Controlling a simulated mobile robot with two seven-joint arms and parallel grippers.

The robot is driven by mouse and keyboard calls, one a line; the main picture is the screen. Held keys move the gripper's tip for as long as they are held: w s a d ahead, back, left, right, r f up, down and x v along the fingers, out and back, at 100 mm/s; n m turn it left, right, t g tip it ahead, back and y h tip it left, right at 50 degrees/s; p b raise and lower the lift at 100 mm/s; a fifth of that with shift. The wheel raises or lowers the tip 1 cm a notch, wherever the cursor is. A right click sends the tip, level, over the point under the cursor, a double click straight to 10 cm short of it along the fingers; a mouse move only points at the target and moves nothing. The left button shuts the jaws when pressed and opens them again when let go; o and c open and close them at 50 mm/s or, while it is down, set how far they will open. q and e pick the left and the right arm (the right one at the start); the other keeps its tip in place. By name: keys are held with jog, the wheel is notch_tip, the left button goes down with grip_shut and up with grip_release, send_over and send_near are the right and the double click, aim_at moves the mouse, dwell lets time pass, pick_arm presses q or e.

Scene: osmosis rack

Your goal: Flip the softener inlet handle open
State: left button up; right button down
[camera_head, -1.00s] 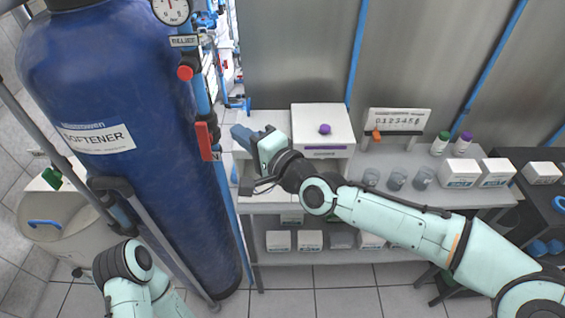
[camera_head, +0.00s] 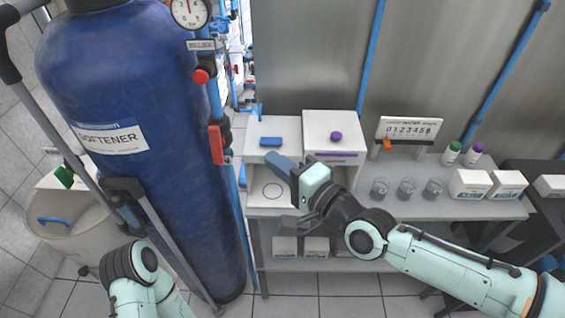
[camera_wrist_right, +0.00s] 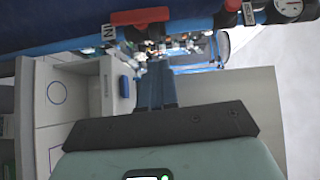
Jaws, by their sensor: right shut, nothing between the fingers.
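The blue softener tank (camera_head: 140,170) stands at the left in the head view, with a white SOFTENER label. A red lever handle (camera_head: 216,145) sits on the blue pipe at the tank's right side and lies along the pipe. In the right wrist view, a red handle (camera_wrist_right: 140,16) shows at the top, beside a small tag that seems to read IN. My right gripper (camera_head: 272,158) is shut and empty, to the right of the red handle and apart from it. Its dark fingers (camera_wrist_right: 157,85) point toward the pipes in the wrist view.
A pressure gauge (camera_head: 189,12) and a red knob (camera_head: 201,75) are above the handle. A grey pole runs in front of the tank.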

pick_arm(q)
jog(key=shift+w+r, duration=0.1)
jog(key=shift+r, duration=0.15)
pick_arm(e)
jog(key=shift+s+d, duration=0.4)
jog(key=shift+d, duration=0.05)
